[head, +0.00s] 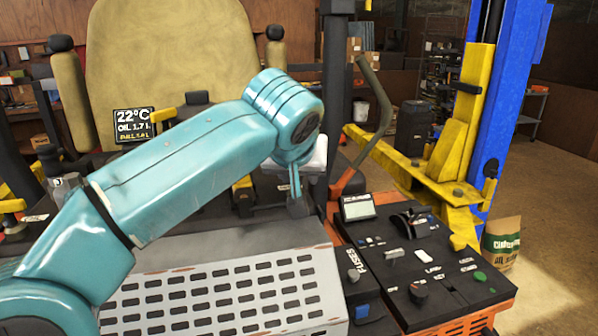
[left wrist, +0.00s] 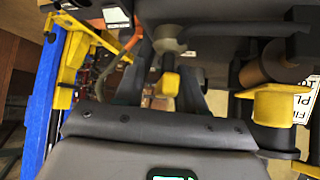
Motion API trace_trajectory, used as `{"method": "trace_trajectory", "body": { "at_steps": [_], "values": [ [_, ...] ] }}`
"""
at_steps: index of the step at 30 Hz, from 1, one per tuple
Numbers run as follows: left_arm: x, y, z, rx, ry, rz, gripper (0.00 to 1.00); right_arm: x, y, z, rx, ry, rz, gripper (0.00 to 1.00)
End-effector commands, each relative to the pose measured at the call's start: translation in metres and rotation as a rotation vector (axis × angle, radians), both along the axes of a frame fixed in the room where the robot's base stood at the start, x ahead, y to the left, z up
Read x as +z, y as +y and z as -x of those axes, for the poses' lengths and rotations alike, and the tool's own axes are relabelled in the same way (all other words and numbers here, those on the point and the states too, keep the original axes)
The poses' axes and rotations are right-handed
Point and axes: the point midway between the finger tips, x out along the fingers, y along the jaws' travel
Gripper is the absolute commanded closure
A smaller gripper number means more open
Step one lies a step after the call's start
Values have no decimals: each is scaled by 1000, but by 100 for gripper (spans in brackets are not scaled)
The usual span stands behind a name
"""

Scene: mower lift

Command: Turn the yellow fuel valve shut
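In the left wrist view a small yellow handle (left wrist: 170,84) sits below a grey round fitting (left wrist: 168,44); I take it for the fuel valve. My left gripper (left wrist: 162,92) is open, with its two dark fingers apart on either side of the yellow handle. I cannot tell whether either finger touches it. In the head view my teal left arm comes across from the left and its gripper (head: 295,208) points down behind the white slotted cover. The valve is hidden there by the gripper and wrist. My right gripper is not in view.
A larger yellow part (left wrist: 280,104) lies right of the fingers in the left wrist view, near a brown cylinder (left wrist: 268,62). In the head view, a control panel (head: 425,262) and a curved lever (head: 378,110) stand to the right. A yellow lift arm (head: 415,180) joins a blue post (head: 510,90).

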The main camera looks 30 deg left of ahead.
Motion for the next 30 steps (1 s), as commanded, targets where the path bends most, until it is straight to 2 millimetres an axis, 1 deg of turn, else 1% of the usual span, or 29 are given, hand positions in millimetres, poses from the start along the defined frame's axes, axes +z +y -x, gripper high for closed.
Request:
{"method": "trace_trajectory", "body": {
  "at_steps": [3,4,5,6,7,14,20,26,30],
  "values": [
    [0,0,0,0,0,0,61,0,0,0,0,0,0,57],
    [0,0,0,1,0,1,67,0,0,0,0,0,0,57],
    [0,0,0,1,0,1,77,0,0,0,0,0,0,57],
    [0,0,0,1,0,1,90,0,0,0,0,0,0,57],
    [0,0,0,1,0,1,100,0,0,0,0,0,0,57],
    [1,0,0,-2,-1,-1,100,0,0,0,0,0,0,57],
    [1,1,1,-47,-1,0,100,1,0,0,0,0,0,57],
    [2,0,0,-165,-1,1,100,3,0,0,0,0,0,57],
    [3,-2,0,-288,-2,1,100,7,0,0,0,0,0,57]
  ]
}}
